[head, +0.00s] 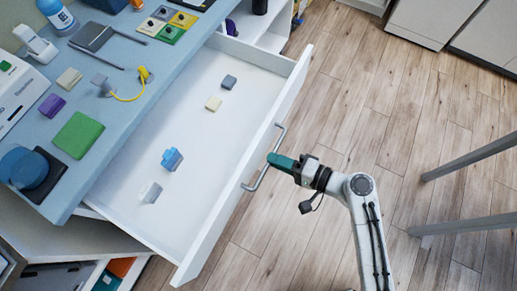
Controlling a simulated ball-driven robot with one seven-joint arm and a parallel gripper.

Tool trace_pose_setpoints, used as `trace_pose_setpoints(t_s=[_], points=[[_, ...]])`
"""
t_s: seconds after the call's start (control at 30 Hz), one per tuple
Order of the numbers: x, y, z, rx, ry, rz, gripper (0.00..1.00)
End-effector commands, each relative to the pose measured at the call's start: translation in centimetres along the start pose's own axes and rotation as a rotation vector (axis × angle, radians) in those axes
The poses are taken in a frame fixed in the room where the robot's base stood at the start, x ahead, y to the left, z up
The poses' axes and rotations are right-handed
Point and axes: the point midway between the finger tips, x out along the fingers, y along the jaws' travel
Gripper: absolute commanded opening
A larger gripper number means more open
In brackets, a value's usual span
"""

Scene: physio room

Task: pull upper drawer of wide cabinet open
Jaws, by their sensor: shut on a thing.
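The wide cabinet (135,90) has a light blue top and stands at the left. Its upper drawer (190,135) is white and pulled well out to the right, with its inside in view. A metal bar handle (258,178) is on the drawer's front panel. My gripper (278,161) reaches the handle from the right, its teal end at the bar, and is shut on the handle. The fingertips are small, and their exact hold on the bar is hard to see.
In the drawer lie a blue block (171,159), a white block (150,192), a cream block (213,103) and a grey block (229,82). Many items, including a green pad (77,136), cover the top. Metal legs (470,160) stand at the right. Wooden floor (350,90) is clear between.

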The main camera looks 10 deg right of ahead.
Motion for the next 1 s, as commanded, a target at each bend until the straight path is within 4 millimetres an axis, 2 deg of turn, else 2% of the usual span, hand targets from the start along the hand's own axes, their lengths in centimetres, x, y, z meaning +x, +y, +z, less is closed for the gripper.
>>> trace_pose_setpoints(t_s=[0.1,0.3,0.77,0.8,1.0], points=[[-1.9,0.6,0.0,0.003,0.002,0.003,0.00],[-3.5,0.8,0.0,0.001,0.000,0.002,0.00],[-4.0,0.9,0.0,0.001,0.000,0.002,0.00],[-4.0,0.9,0.0,0.001,0.000,0.002,0.14],[-3.9,0.9,0.0,0.001,0.000,0.001,0.34]])
